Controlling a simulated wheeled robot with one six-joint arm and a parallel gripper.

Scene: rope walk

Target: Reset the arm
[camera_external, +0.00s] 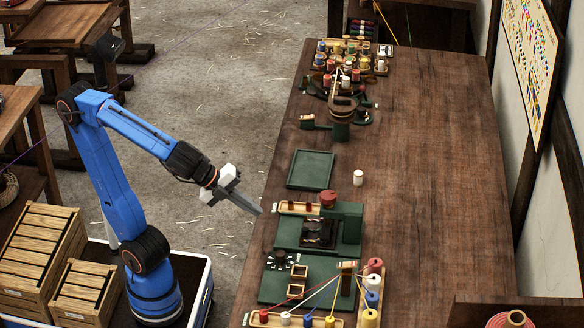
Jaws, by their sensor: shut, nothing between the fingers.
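My arm is blue with black joints and stands at the left of the long wooden table (436,165). It is bent, with its forearm sloping down to the right. My gripper (257,210) has a white body and grey fingers. The fingers are together with nothing between them. They point right and down, close to the table's left edge; the exact height above it is hard to judge.
On the table are an empty green tray (293,170), a white spool (358,178), a green device (347,217) and colored spools (370,300) with threads. More spools (345,52) crowd the far end. Wooden crates (36,247) stand at left.

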